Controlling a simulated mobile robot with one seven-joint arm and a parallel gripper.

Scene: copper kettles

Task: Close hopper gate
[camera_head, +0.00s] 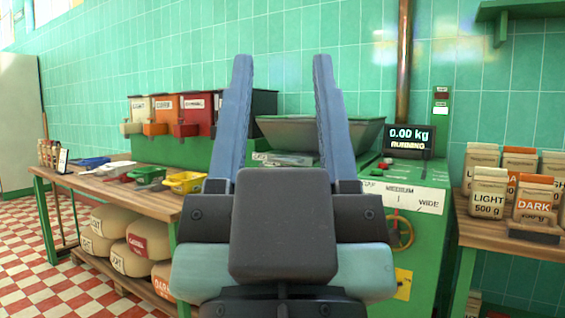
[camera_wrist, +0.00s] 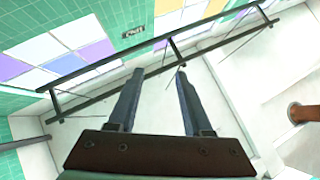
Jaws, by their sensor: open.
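My gripper (camera_head: 282,60) stands upright in the middle of the head view, its two long blue-grey fingers apart with nothing between them. It also shows open and empty in the wrist view (camera_wrist: 158,74). Behind it is a green mill with a wide grey-green hopper (camera_head: 350,130) on top. I cannot make out the hopper gate; my gripper and wrist cover the middle of the mill. The mill's display (camera_head: 409,139) reads 0.00 kg and a word like RUNNING. A white gap scale (camera_head: 405,196) marked MEDIUM and WIDE and a yellow-rimmed handwheel (camera_head: 401,234) show right of my wrist.
White, orange and red bins (camera_head: 192,114) stand at the back left above a wooden bench (camera_head: 90,182) with a yellow tray (camera_head: 186,182). Sacks (camera_head: 124,262) lie below. A right bench (camera_head: 500,232) holds LIGHT and DARK bags. The wrist view shows a dark rail (camera_wrist: 90,76) and coloured windows.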

